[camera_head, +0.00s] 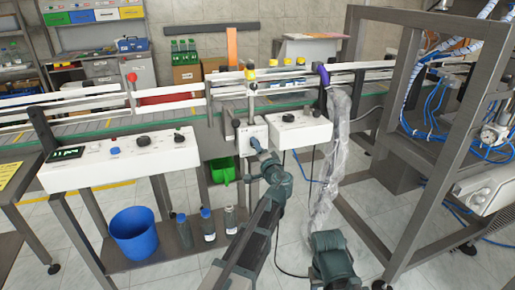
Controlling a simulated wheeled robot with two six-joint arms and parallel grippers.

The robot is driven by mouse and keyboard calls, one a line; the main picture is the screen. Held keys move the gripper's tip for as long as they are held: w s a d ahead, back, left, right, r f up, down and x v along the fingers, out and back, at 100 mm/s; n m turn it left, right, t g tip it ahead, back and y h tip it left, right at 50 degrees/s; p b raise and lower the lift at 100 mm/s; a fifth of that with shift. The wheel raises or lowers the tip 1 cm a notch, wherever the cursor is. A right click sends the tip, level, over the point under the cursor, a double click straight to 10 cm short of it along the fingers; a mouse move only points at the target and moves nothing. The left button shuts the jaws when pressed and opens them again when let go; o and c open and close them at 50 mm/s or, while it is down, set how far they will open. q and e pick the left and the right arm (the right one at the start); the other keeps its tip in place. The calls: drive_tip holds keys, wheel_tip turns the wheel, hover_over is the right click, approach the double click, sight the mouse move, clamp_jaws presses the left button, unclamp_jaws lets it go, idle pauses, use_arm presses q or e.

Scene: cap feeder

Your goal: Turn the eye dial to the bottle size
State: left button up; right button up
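A small white box (247,125) hangs below the conveyor rail, near the middle of the camera_head view. My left gripper (256,143) is at the lower front of this box. The gripper hides part of the box face, and I cannot make out a dial there. The fingers are too small to show whether they are open, shut or touching anything. A wider white box (305,133) with dark knobs on top stands just to the right. No dial is readable as the eye dial. A teal link of my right arm shows at the bottom, but its gripper does not.
A long white control panel (120,160) with buttons stands left. Below are a blue bucket (134,233) and several bottles (208,225). A clear plastic sleeve (331,150) hangs right of the boxes, beside a grey metal frame (385,150) with blue hoses.

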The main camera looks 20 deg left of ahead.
use_arm(q)
drive_tip(key=shift+o, duration=1.3)
drive_tip(key=shift+d, duration=0.1)
drive_tip(key=v, duration=1.3)
drive_tip(key=shift+s+d, duration=0.2)
drive_tip(key=shift+s, duration=0.1)
